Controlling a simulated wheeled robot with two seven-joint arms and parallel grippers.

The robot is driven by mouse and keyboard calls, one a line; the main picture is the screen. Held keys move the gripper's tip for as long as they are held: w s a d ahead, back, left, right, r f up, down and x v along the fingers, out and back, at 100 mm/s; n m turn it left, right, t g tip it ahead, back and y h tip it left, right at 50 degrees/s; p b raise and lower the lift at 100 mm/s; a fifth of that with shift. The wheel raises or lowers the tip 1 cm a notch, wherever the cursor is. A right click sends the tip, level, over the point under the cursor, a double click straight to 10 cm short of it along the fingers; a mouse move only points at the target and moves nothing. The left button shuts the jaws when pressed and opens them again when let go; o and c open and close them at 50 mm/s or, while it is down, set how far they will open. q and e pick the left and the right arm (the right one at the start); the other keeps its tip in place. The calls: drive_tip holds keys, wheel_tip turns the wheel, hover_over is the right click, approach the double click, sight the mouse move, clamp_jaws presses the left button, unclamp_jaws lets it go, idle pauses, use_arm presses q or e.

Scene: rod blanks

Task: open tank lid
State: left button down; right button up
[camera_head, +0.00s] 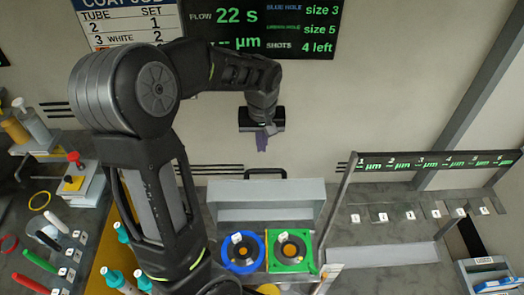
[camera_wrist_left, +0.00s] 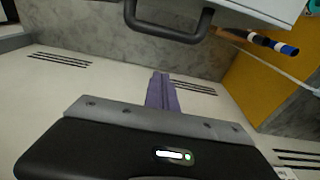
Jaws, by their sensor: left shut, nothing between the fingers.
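A light grey tank lid (camera_head: 265,190) lies in the lower middle of the head view, with a dark bar handle (camera_head: 265,171) at its far edge. The handle also shows as a dark loop at the top of the left wrist view (camera_wrist_left: 165,33), beside the pale lid edge (camera_wrist_left: 262,8). How far the lid is raised, I cannot tell. My left gripper (camera_head: 262,144) has purple fingers, shut and empty. It hangs beyond the handle, apart from it. The fingers also show in the left wrist view (camera_wrist_left: 161,90). My right gripper is out of view.
A blue ring fixture (camera_head: 243,267) and a green square fixture (camera_head: 310,266) sit in front of the lid. A slanted post and labelled rack (camera_head: 430,162) stand right.

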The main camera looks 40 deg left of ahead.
use_arm(q)
wheel_tip(320, 180, up, 7)
drive_tip(key=s+d, duration=0.1)
drive_tip(key=shift+s+d+b, duration=0.3)
drive_tip(key=shift+s, duration=0.1)
drive_tip(key=shift+f, duration=0.15)
